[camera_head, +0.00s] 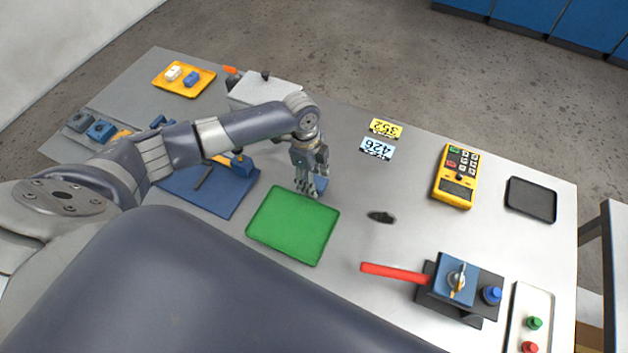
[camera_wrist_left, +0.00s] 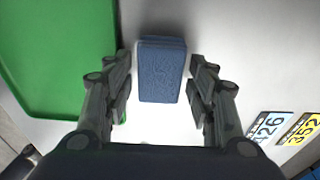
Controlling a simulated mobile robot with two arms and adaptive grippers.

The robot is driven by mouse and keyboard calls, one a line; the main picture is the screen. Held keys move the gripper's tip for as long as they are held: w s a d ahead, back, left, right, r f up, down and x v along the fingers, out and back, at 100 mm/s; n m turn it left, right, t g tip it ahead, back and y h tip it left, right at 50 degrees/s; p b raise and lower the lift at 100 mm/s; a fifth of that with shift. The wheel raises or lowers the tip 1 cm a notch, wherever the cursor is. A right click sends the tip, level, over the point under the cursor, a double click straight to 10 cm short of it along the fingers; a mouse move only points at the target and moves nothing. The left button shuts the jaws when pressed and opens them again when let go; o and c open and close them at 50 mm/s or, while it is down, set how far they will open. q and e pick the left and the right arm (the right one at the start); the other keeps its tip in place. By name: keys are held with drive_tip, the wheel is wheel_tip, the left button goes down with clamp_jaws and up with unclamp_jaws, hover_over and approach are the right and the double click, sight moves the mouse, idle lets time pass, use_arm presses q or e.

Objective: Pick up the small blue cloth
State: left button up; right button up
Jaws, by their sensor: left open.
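The small blue cloth (camera_wrist_left: 161,72) lies folded as a flat block on the light tabletop. In the left wrist view it sits between the two fingers of my left gripper (camera_wrist_left: 160,92), with a gap on each side. In the head view only part of the cloth (camera_head: 321,184) shows, beside the fingers. My left gripper (camera_head: 312,187) is open and points down at the cloth, close to the far edge of the green tray. My right gripper is not in view.
The empty green tray (camera_head: 293,225) is right beside the cloth. A blue mat (camera_head: 225,195) with tools lies to the left. Yellow and light blue number tags (camera_head: 386,128) lie at the back. A red-handled valve fixture (camera_head: 395,272) stands at front right. The table middle is mostly clear.

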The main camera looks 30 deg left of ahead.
sight(315, 182)
use_arm(q)
drive_tip(key=c, duration=0.6)
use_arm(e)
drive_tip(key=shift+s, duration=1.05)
use_arm(q)
drive_tip(key=shift+r, duration=0.1)
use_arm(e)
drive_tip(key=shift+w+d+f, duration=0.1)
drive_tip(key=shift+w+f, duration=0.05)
